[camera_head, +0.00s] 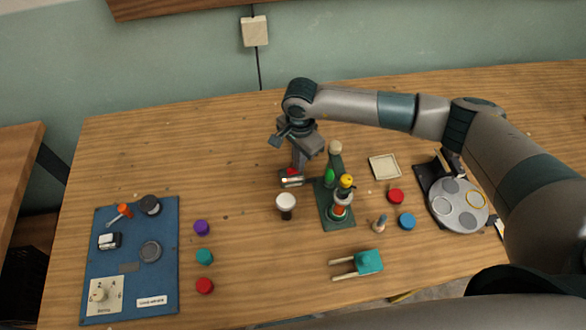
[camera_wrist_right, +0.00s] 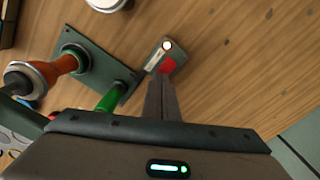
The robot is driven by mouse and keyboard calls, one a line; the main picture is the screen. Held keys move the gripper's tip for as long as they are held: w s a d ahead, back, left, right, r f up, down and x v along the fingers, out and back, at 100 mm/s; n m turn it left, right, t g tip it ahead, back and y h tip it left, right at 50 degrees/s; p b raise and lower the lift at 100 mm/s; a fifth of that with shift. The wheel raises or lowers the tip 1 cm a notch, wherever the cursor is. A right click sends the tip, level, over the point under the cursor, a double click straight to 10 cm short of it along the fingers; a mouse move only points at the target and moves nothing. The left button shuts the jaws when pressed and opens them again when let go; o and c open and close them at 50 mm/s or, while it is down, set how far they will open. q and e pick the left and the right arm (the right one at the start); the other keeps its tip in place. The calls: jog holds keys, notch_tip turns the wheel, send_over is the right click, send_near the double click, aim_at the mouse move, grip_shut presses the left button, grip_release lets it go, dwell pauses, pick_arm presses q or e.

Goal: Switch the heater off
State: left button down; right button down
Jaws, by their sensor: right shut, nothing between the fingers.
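My right gripper (camera_head: 296,172) reaches down at the middle of the table, its fingers shut with nothing between them. Just under its fingertips is a small grey switch box (camera_head: 292,183) with a red part and a bright white spot. In the right wrist view, my shut fingertips (camera_wrist_right: 162,78) are at or just above the box's red part (camera_wrist_right: 167,66); I cannot tell if they touch. The white spot (camera_wrist_right: 167,45) looks lit. No part in view is clearly labelled as the heater. My left gripper is not in view.
A green stand (camera_head: 336,213) with an orange-banded piece is close right of the gripper. A white-topped cup (camera_head: 286,205) stands in front. A blue panel (camera_head: 164,262) lies at left, a round grey plate (camera_head: 459,219) at right. Coloured knobs lie between.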

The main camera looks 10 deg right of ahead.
jog(key=shift+f, duration=0.3)
jog(key=shift+r, duration=0.15)
jog(key=shift+r, duration=0.5)
jog(key=shift+r+p, duration=0.8)
jog(key=shift+r, duration=2.05)
jog(key=shift+s, duration=0.15)
